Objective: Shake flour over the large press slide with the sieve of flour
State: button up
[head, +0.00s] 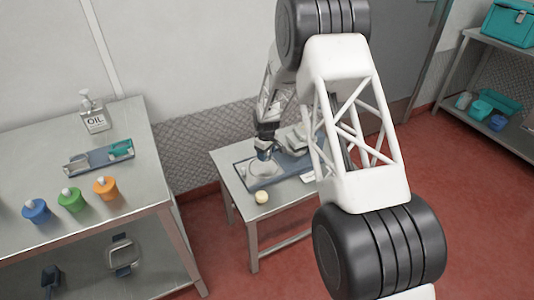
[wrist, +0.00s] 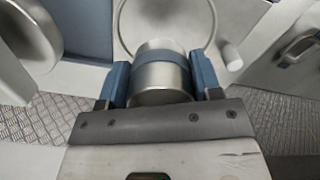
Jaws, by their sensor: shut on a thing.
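My gripper (wrist: 160,82) is shut on the sieve of flour (wrist: 160,70), a metal cylinder with a blue band, held between the two blue fingers. In the head view my gripper (head: 266,136) is over the small table, with the sieve (head: 264,154) just below it. A pale round plate, which looks like the large press slide (head: 266,170), lies under the sieve on a blue-grey base; its rim also shows in the wrist view (wrist: 124,22). I cannot see inside the sieve, nor whether flour is on the slide.
A small pale ball (head: 262,197) sits at the small table's (head: 284,210) front edge. Grey parts (head: 296,138) stand right of the slide, partly behind my arm. The left bench (head: 130,185) carries blue, green and orange cups and an oil can (head: 94,118).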

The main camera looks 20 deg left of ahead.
jog(key=shift+s+a, duration=0.3)
jog(key=shift+a, duration=0.2)
jog(key=shift+s+a, duration=0.25)
jog(key=shift+a, duration=0.2)
jog(key=shift+w+d, duration=0.35)
jog(key=shift+d, duration=0.25)
jog(key=shift+w+d, duration=0.35)
jog(key=shift+d, duration=0.2)
jog(key=shift+r, duration=0.15)
jog(key=shift+r, duration=1.4)
